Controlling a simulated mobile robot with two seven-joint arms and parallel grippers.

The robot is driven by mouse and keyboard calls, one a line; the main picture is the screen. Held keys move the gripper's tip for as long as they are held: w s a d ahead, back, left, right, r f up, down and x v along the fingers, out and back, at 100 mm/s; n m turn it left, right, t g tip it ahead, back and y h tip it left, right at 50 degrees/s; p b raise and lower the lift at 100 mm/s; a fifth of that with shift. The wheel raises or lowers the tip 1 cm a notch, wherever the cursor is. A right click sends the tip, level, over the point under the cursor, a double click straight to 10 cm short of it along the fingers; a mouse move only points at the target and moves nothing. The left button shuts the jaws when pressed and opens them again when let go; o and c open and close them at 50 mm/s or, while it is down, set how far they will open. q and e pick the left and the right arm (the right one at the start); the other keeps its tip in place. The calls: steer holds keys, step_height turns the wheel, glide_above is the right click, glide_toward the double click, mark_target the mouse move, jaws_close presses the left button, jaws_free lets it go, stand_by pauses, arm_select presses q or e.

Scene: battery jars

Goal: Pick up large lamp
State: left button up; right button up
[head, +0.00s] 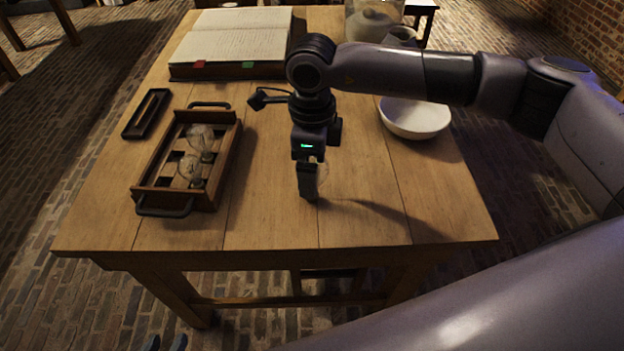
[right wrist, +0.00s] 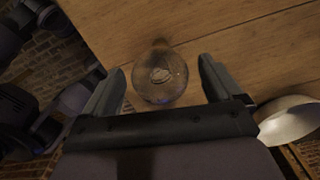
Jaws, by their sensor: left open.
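A clear round glass lamp (right wrist: 160,76) is on the wooden table, between and just ahead of the open fingers of my right gripper (right wrist: 163,88) in the right wrist view. A gap shows on both sides of the glass. In the head view the right gripper (head: 310,190) points down, low over the table, and mostly hides the lamp (head: 323,174). Two more glass lamps, a far one (head: 202,137) and a near one (head: 190,167), are in a wooden tray (head: 222,165) at the left. My left gripper is not seen.
A white bowl (head: 414,118) stands right of the gripper and also shows in the right wrist view (right wrist: 289,119). An open book (head: 231,45) and a glass jar (head: 374,20) are at the back. A small dark tray (head: 147,113) lies far left. The table's front (head: 280,235) is clear.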

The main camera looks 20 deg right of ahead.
steer(key=c, duration=1)
arm_select(q)
steer(key=shift+w+r, duration=0.2)
arm_select(e)
steer(key=shift+c, duration=1)
steer(key=shift+r, duration=0.1)
